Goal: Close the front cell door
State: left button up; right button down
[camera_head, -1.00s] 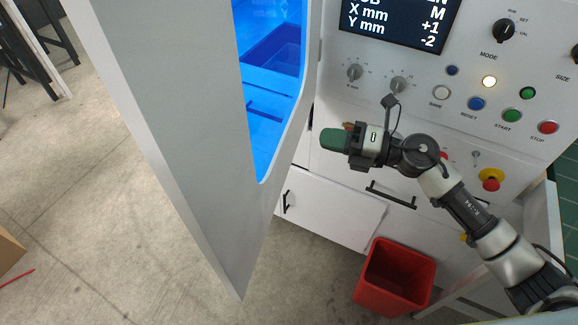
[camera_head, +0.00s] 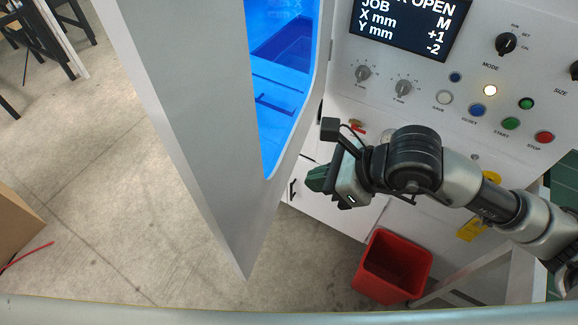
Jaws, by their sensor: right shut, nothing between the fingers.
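The front cell door (camera_head: 205,110) is a large light-grey panel with a blue-tinted window (camera_head: 280,90). It stands swung open, out from the machine, across the left-middle of the head view. The machine's screen (camera_head: 405,22) shows text ending in "OPEN". My right gripper (camera_head: 316,180) is shut and empty, with dark green fingers pointing left. In the picture it lies just right of the door's lower window edge. A gap shows between the fingers and the door, and I see no contact. My left gripper is not in view.
The control panel with knobs and coloured buttons (camera_head: 477,110) is at the upper right. A red bin (camera_head: 393,268) stands on the floor below my right arm. A cardboard box (camera_head: 15,230) and dark stool legs (camera_head: 40,40) are at the left. Floor (camera_head: 110,190) left of the door is clear.

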aim_at(276, 178)
jog(key=a, duration=0.1)
jog(key=w+a+p, duration=0.1)
jog(key=a, duration=0.1)
jog(key=a+f+p, duration=0.1)
jog(key=shift+w+a, duration=0.3)
jog(key=shift+w+a+f, duration=0.1)
jog(key=shift+a+f, duration=0.05)
jog(key=shift+a, duration=0.15)
